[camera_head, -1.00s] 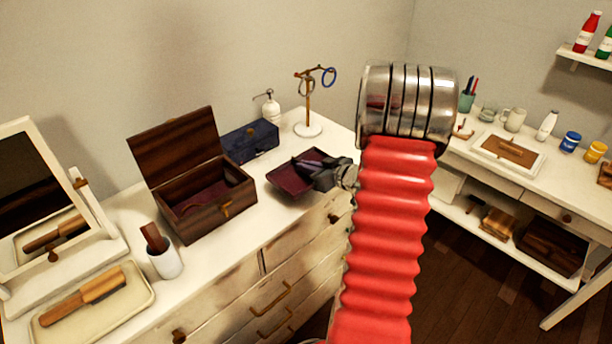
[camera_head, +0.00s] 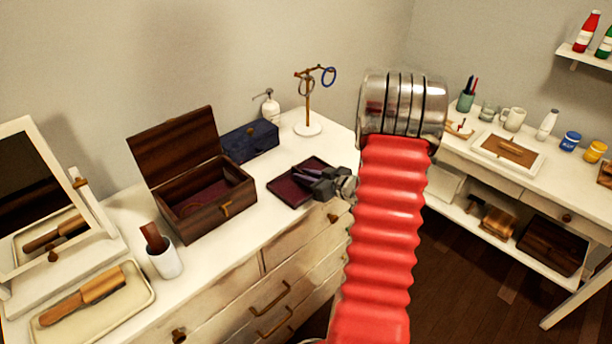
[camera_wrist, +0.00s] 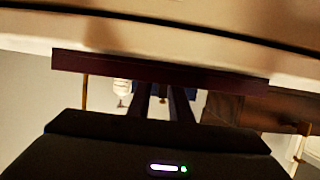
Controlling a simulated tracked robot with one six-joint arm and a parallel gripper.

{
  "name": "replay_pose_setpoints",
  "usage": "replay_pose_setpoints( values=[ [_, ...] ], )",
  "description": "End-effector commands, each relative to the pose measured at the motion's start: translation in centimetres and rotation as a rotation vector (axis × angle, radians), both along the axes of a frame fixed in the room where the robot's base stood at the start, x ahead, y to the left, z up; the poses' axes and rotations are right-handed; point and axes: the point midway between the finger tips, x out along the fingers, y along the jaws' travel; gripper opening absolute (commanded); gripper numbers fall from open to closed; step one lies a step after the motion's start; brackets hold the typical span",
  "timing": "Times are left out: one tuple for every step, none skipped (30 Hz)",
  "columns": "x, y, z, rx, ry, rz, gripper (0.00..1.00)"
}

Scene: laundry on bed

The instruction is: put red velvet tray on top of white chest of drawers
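The red velvet tray (camera_head: 287,193) is flat, square and dark red. It is at the right part of the white chest of drawers (camera_head: 225,262), level with its top, near the front edge. My gripper (camera_head: 300,174) reaches over the tray from the right, its fingertips at the tray's inside. In the wrist view the tray's edge (camera_wrist: 160,68) crosses as a dark maroon bar, with my two fingers (camera_wrist: 162,98) close together against it and a narrow gap between them. Whether they pinch the tray is unclear.
A mirror (camera_head: 45,205) stands far left. A white desk (camera_head: 470,150) is at right.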

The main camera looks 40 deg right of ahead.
Motion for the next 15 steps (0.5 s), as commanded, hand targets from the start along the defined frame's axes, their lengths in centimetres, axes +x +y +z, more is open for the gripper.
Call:
replay_pose_setpoints(
  values=[
    [0.0,0.01,0.0,0.0,0.0,0.0,0.22],
    [0.01,0.01,0.01,0.0,0.0,0.0,0.24],
    [0.01,0.01,0.01,0.0,0.0,0.0,0.25],
    [0.01,0.01,0.0,0.0,0.0,0.0,0.25],
    [0.01,0.02,0.01,0.0,0.0,0.0,0.25],
    [0.01,0.02,0.01,0.0,0.0,0.0,0.25],
    [0.01,0.02,0.01,0.0,0.0,0.0,0.25],
    [0.01,0.02,0.01,0.0,0.0,0.0,0.25],
    [0.02,0.02,0.02,0.0,0.0,0.0,0.25],
    [0.02,0.02,0.06,0.0,0.0,0.0,0.25],
    [0.02,0.02,0.11,0.0,0.0,0.0,0.25],
    [0.02,0.03,0.23,-0.001,0.0,0.0,0.25],
    [-0.04,0.02,0.31,0.0,0.0,0.0,0.25],
    [-0.26,-0.02,0.35,0.0,0.0,-0.001,0.25],
    [-0.58,-0.04,0.46,0.0,0.0,-0.001,0.25]
  ],
)
